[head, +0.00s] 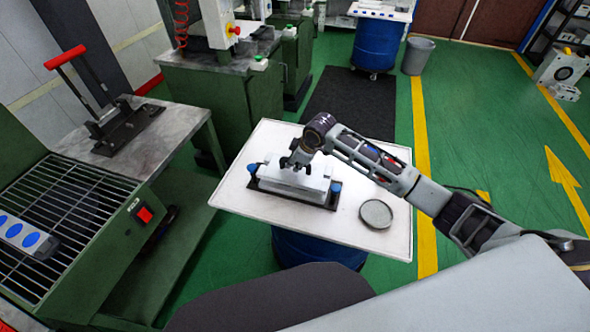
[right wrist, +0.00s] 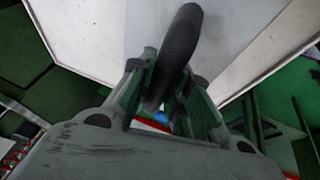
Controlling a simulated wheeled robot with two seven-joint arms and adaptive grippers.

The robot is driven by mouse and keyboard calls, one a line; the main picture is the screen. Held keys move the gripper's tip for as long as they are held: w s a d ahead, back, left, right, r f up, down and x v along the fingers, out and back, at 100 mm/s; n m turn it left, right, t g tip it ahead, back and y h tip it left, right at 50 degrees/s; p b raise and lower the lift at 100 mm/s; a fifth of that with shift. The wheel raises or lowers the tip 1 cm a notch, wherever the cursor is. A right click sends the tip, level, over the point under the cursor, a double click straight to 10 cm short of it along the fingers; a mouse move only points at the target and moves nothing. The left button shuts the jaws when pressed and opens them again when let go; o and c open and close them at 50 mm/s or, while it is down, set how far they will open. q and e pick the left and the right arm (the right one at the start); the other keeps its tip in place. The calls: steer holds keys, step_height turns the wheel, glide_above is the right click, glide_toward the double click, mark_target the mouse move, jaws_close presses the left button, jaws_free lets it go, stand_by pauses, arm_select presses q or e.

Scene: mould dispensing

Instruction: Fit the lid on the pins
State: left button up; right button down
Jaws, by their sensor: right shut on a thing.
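A white mould (head: 290,182) sits on a black base (head: 285,194) on the white table, with a blue-topped pin at its left (head: 252,168) and another at its right (head: 336,187). My right gripper (head: 293,162) is over the middle of the mould, pointing down. In the right wrist view its fingers (right wrist: 165,95) are closed around a dark curved handle (right wrist: 180,45), which looks like the lid's. The gripper hides part of the top, and I cannot tell whether the lid rests on the pins or hangs just above. My left gripper is out of view.
A round grey disc (head: 376,213) lies on the white table (head: 330,228), right of the mould. A green machine with a wire rack (head: 60,215) and a bench with a red-handled tool (head: 120,125) stand left. The table's front is clear.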

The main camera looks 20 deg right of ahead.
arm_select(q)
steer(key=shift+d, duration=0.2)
arm_select(e)
steer(key=shift+r, duration=0.1)
steer(key=shift+f, duration=1.8)
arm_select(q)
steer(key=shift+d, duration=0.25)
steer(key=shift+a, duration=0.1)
